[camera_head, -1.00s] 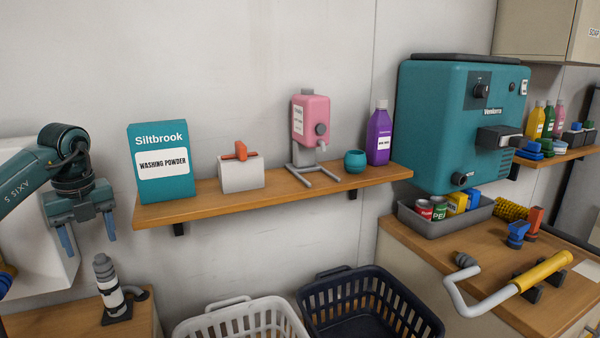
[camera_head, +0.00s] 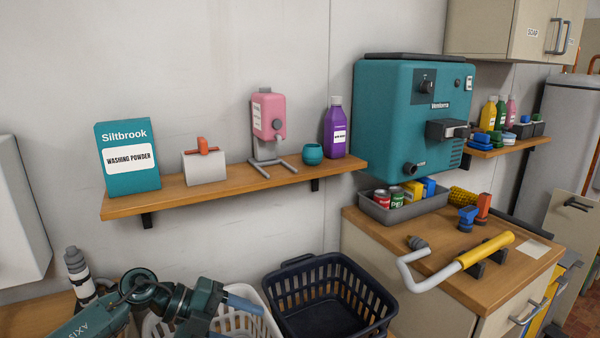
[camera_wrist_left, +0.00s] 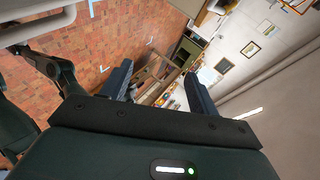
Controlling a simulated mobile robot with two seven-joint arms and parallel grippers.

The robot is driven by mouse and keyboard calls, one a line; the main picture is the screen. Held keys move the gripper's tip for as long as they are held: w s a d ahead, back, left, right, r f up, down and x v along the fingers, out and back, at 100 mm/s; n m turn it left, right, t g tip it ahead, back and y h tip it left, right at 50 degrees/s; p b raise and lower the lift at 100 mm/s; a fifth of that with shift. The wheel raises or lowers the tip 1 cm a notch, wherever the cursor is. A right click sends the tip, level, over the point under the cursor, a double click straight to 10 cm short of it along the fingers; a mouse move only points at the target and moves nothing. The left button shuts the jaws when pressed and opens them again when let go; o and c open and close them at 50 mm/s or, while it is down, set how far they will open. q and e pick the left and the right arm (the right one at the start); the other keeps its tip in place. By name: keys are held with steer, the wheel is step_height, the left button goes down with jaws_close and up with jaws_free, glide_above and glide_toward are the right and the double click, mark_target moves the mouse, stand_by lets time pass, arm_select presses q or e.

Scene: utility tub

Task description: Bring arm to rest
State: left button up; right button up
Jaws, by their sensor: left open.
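My left gripper (camera_head: 250,302) is low in the head view, in front of the white basket (camera_head: 262,316), whose near part it and my arm hide. It points to the right. In the left wrist view the two dark fingers of the left gripper (camera_wrist_left: 158,75) stand well apart with nothing between them. Beyond them are a brick-patterned floor and a pale wall. My right gripper is not in view.
A dark blue basket (camera_head: 330,300) stands right of the white one. Above is a wooden shelf (camera_head: 230,192) with a washing powder box (camera_head: 128,158), a pink dispenser (camera_head: 268,120) and a purple bottle (camera_head: 334,130). A counter (camera_head: 455,280) with a yellow-handled tool (camera_head: 480,252) is at right.

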arm_select(q)
steer(key=s+d+n+t+h, duration=0.4)
steer(key=s+d+n+t, duration=0.15)
steer(key=n+t, duration=0.5)
steer(key=s+a+f+n+y, duration=0.4)
steer(key=s+f+n+y, duration=0.2)
steer(key=s+f+n, duration=0.2)
steer(key=s+a+f+n+g+y, duration=0.1)
steer(key=s+a+f+n+y, duration=0.3)
steer(key=s+f+n+y, duration=0.3)
step_height(320, 180, down, 5)
steer(key=n, duration=0.3)
steer(key=shift+s+a+r, duration=0.15)
steer(key=shift+s+a, duration=0.15)
steer(key=shift+s, duration=0.1)
